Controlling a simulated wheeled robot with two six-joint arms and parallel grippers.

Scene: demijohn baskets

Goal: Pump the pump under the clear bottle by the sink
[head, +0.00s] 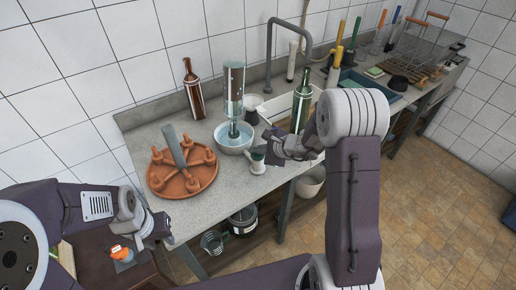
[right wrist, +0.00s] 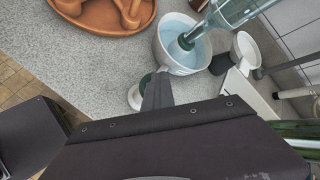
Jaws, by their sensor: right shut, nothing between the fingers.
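A clear bottle (head: 234,85) stands neck down over a pale bowl of water (head: 234,146) on the counter, left of the sink (head: 276,108). In the right wrist view the bottle (right wrist: 240,10) and bowl (right wrist: 180,62) are at the top. A small white and dark green pump (head: 257,166) stands in front of the bowl, near the counter's front edge; it also shows in the right wrist view (right wrist: 134,98). My right gripper (head: 260,152) is shut and empty, its tips right at the pump's top; contact is unclear. My left gripper (head: 164,230) is low at the left, apart from these things.
A terracotta dish (head: 182,189) with knobbed parts lies left of the bowl. A brown bottle (head: 194,92) stands behind it, and a green bottle (head: 301,103) by the sink. A dish rack (head: 425,55) is farther right. A pot (head: 243,221) is below the counter.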

